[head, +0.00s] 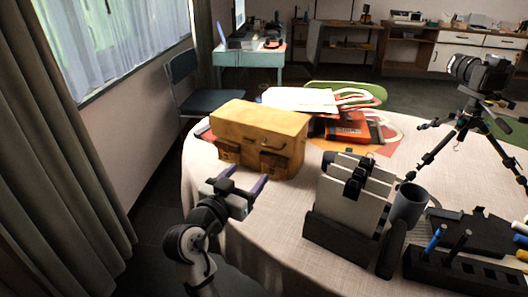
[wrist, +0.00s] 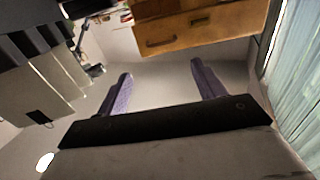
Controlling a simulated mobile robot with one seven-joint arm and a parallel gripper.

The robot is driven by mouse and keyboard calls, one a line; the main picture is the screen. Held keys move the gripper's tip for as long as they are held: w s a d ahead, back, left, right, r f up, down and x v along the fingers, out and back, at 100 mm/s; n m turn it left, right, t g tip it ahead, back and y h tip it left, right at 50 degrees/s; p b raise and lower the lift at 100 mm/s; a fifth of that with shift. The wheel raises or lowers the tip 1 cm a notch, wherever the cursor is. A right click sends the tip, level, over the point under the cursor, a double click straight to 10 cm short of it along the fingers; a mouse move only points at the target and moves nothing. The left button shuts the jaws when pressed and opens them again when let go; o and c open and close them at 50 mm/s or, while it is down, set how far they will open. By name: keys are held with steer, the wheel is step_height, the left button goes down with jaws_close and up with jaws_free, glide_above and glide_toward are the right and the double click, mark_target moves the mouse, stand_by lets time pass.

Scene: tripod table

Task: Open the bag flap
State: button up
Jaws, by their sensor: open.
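The bag (head: 262,122) is a boxy yellow-brown satchel standing upright on the round table's left part. A handle (head: 264,143) and two darker buckled pockets show on its front; its flap looks closed. The bag also shows at the top of the wrist view (wrist: 225,37), partly cut off. My gripper (head: 246,177) is open and empty in front of the bag, by the table's near left edge. In the wrist view its two purple fingers (wrist: 162,70) stand wide apart, with a gap between them and the bag.
The table (head: 285,205) has a pale cloth. A black holder with grey panels (head: 350,200), a grey cup (head: 409,205) and a pen rack (head: 465,270) stand right. Books and bags (head: 345,127) lie behind the satchel. A camera tripod (head: 465,125) stands far right.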

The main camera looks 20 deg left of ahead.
steer(key=w+d+p, duration=0.1)
steer(key=w+p, duration=0.1)
steer(key=w, duration=1)
steer(key=shift+w+d, duration=0.25)
steer(key=shift+c, duration=0.4)
